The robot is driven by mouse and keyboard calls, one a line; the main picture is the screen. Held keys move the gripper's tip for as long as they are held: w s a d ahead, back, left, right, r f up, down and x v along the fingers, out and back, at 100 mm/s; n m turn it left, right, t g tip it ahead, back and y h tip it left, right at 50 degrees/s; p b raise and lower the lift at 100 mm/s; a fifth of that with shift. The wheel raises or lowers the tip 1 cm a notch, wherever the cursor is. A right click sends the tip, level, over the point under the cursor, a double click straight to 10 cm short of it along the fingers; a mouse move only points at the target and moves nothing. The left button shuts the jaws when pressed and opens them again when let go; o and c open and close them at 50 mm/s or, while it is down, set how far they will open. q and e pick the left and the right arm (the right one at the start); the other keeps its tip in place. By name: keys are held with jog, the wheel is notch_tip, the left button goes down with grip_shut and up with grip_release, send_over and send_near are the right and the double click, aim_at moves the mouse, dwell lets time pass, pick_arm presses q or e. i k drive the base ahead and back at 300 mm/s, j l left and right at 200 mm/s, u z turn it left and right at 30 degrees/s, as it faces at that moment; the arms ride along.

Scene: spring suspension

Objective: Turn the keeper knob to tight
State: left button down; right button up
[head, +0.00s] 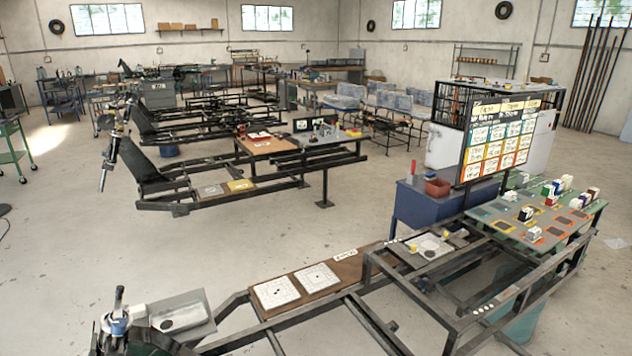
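No gripper of mine shows in the head view. I cannot make out for certain which part is the keeper knob, nor any tight marking. A pale plate (433,258) with a round grey disc lies on the near dark frame (352,317), right of centre. A small yellow piece (413,249) sits at the plate's left edge, and another yellow piece (445,234) at its far edge. At the bottom left, an upright metal assembly with a blue part (117,325) stands at the frame's end. A grey tray (182,316) is beside it.
Two white square plates (277,292) lie on a brown board on the near frame. A green table (537,224) with coloured cards and small blocks stands right, behind it a chart board (497,137). A blue cabinet (425,211) stands beside it. Open floor (90,245) lies left.

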aim_at(118, 325)
jog(key=u, duration=1.15)
